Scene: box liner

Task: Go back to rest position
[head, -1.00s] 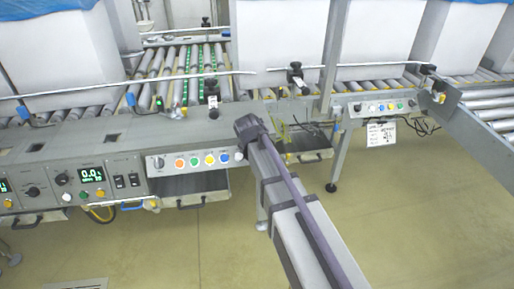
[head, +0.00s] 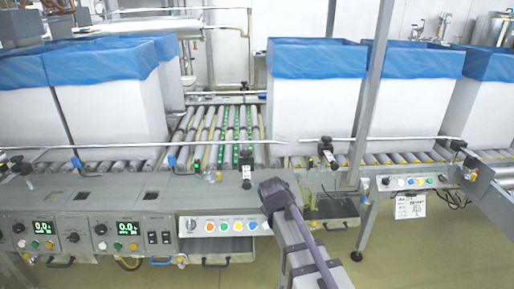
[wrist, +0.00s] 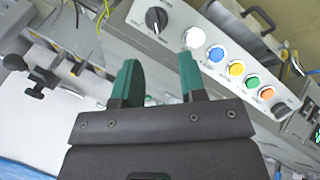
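My gripper (wrist: 158,62) shows in the wrist view with its two green fingers apart and nothing between them. The fingers point toward a grey control panel (wrist: 222,38) with a row of white, blue, yellow, green and orange buttons. The white button (wrist: 195,38) appears just beyond the right fingertip; I cannot tell the gap. In the head view my arm reaches up from the bottom, its dark end (head: 277,195) right of the button panel (head: 222,226). The gripper fingers cannot be made out there.
White boxes with blue liners stand on the roller conveyor, including a middle box (head: 315,95) and a left box (head: 110,95). A metal post (head: 372,90) rises right of my arm. A rail (head: 215,143) runs along the conveyor front. The floor (head: 420,255) at lower right is clear.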

